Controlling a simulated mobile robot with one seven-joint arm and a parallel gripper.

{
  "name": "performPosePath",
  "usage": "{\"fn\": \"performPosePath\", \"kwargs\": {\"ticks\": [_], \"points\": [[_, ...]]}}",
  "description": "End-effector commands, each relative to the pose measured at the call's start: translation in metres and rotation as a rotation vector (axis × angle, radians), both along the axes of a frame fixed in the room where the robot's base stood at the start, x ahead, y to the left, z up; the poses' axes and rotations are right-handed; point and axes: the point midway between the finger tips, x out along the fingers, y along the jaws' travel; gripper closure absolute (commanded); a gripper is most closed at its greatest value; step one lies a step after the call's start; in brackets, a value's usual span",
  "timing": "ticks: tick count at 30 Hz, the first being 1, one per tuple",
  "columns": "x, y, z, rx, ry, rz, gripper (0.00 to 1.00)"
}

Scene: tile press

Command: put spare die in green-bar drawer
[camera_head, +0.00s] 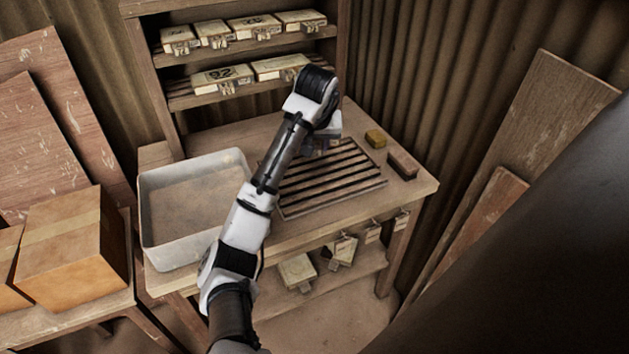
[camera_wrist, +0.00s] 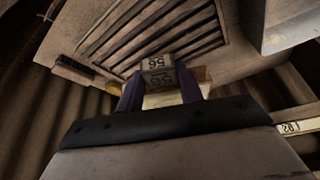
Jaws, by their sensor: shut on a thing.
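My gripper (camera_wrist: 158,82) has two purple fingers shut on a pale block (camera_wrist: 157,66), a die with dark digits on its faces. It is held over the work table, near the slatted rack (camera_wrist: 165,25). In the head view my gripper (camera_head: 322,138) is mostly hidden behind my arm, above the far end of the slatted rack (camera_head: 330,180), and the held die cannot be made out clearly. I see no drawer with a green bar in either view; whether one lies hidden behind my arm I cannot tell.
A white tray (camera_head: 154,222) stands at the table's left. A yellow block (camera_head: 375,138) and a brown block (camera_head: 403,163) lie at the right. Numbered pale dies (camera_head: 222,78) sit on back shelves. More pale blocks (camera_head: 297,270) lie below the table. Cardboard boxes (camera_head: 72,245) stand left.

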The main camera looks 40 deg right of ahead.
Motion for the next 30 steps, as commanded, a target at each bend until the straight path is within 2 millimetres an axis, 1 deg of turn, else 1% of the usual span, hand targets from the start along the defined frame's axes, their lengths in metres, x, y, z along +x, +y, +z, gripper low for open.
{"fn": "performPosePath", "kwargs": {"ticks": [6,9,12,17,24,27,30], "points": [[0.001,0.002,-0.05,0.0,0.0,0.003,1.0],[0.001,0.002,-0.069,0.0,-0.001,0.002,1.0],[0.002,0.001,-0.081,-0.001,-0.003,0.003,1.0],[0.002,0.001,-0.092,-0.002,-0.003,0.002,1.0],[0.002,0.001,-0.125,-0.002,-0.003,0.002,1.0],[0.001,0.001,-0.13,-0.003,-0.004,0.001,1.0],[0.002,0.001,-0.131,-0.003,-0.004,0.001,1.0]]}}
